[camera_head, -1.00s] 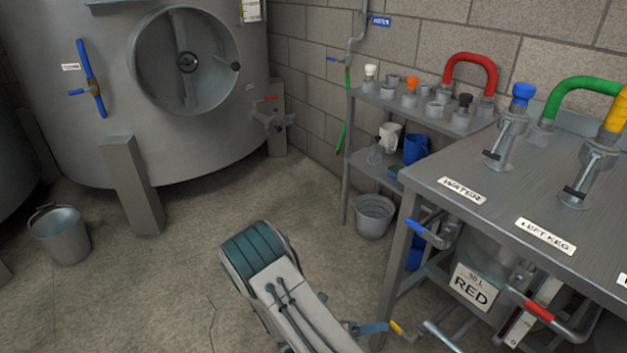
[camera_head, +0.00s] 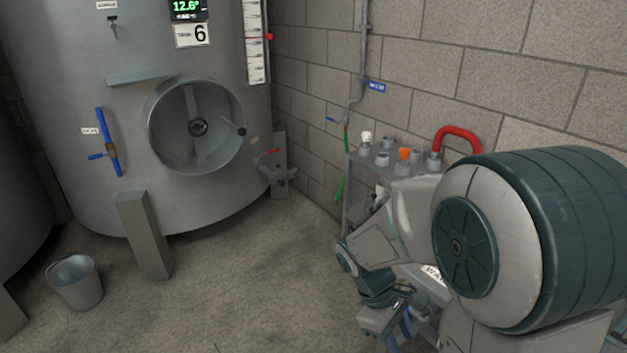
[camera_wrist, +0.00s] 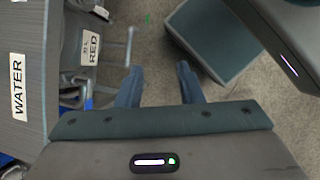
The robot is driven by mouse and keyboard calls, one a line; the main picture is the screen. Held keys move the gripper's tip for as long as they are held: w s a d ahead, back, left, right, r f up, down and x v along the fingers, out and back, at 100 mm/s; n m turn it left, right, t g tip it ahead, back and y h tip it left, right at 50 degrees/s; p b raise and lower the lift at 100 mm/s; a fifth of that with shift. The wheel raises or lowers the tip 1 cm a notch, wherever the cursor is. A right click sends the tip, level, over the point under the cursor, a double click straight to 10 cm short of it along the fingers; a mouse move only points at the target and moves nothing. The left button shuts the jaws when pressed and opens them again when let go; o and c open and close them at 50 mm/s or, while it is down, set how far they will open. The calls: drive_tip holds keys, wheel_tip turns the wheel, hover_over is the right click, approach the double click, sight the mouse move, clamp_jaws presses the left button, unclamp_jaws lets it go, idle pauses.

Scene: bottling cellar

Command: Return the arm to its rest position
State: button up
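My arm is folded, with its large teal-and-white joint filling the right of the head view. My gripper (camera_wrist: 160,80) shows in the wrist view with its two blue fingers apart. Only floor shows between them, and it holds nothing. In the head view the gripper end hangs low at the bottom, right of centre, partly cut off by the frame edge. In the wrist view, it is to the right of the grey bench (camera_wrist: 28,45), whose top bears a WATER label (camera_wrist: 17,86). My arm hides most of that bench in the head view.
A steel tank (camera_head: 215,195) stands at the left, with a bucket (camera_head: 75,283) on the floor. A shelf with small fittings and a red hose bend (camera_head: 457,133) stands behind my arm. A RED label (camera_wrist: 91,46) shows under the bench. The middle floor is clear.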

drive_tip(key=s+r+m+t+y+p, duration=0.1)
drive_tip(key=r+m+t+p, duration=0.1)
drive_tip(key=r, duration=0.5)
drive_tip(key=s+a+r+m+t+y+p, duration=0.1)
drive_tip(key=s+r+m+y+p, duration=0.1)
drive_tip(key=r+m+p, duration=0.2)
drive_tip(key=s+r+m+t+y+p, duration=0.1)
drive_tip(key=r+m+p, duration=0.3)
drive_tip(key=r, duration=0.6)
drive_tip(key=shift+s+a+r+t+y, duration=0.2)
drive_tip(key=shift+s+r+t+y, duration=0.2)
drive_tip(key=shift+s+t, duration=0.35)
drive_tip(key=shift+w+d, duration=0.1)
